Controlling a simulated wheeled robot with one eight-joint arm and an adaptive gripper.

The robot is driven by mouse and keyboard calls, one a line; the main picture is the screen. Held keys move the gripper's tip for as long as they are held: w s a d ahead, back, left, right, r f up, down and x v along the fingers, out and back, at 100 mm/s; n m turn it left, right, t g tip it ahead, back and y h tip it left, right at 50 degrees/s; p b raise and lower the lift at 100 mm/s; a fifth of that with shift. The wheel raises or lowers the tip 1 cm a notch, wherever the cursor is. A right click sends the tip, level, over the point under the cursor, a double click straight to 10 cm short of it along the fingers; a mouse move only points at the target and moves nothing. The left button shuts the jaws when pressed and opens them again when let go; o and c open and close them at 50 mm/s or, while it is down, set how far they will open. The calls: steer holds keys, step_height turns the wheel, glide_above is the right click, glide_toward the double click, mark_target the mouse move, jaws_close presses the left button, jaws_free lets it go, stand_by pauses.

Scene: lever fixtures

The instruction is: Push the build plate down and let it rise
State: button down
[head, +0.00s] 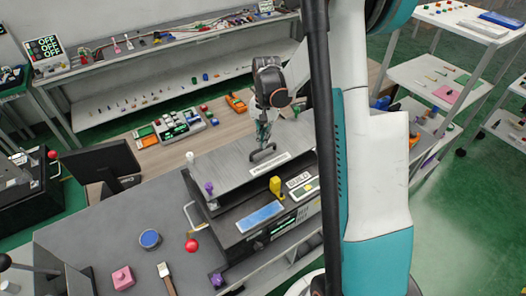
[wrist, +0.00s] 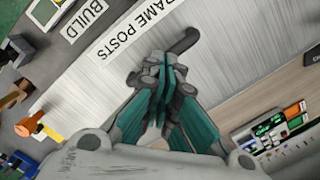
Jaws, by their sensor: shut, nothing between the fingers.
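A wide brushed-grey metal plate (head: 235,172) with a dark bar handle (head: 262,153) lies on top of the machine on the bench. I take it for the build plate, but cannot be sure. It fills much of the wrist view (wrist: 120,85), where the handle (wrist: 183,40) shows just beyond my fingertips. A white label ending in "FRAME POSTS" (wrist: 135,28) lies beside it. My gripper (head: 263,140) points down at the plate near the handle. Its teal fingers (wrist: 164,62) are shut and empty. I cannot tell whether the tips touch plate or handle.
A yellow upright part (head: 276,186), a blue panel (head: 259,217) and a label starting "BUILD" (wrist: 85,18) are at the machine's front. Purple knobs and a red ball knob (head: 191,245) stand at its left. A keypad box (head: 180,125) is behind. My arm hides the right side.

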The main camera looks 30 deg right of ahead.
steer(key=shift+f, duration=0.3)
step_height(320, 180, down, 3)
steer(key=b, duration=0.2)
steer(key=shift+r+b, duration=0.1)
steer(key=shift+b, duration=0.2)
steer(key=shift+s+r, duration=0.1)
steer(key=shift+r, duration=0.1)
steer(key=shift+w+d+r, duration=0.25)
steer(key=shift+w+d, duration=0.3)
steer(key=shift+d, duration=0.05)
steer(key=shift+w+d+r, duration=0.2)
steer(key=shift+w+d, duration=0.35)
steer(key=shift+r, duration=0.1)
step_height(320, 180, up, 12)
steer(key=shift+w+d, duration=0.4)
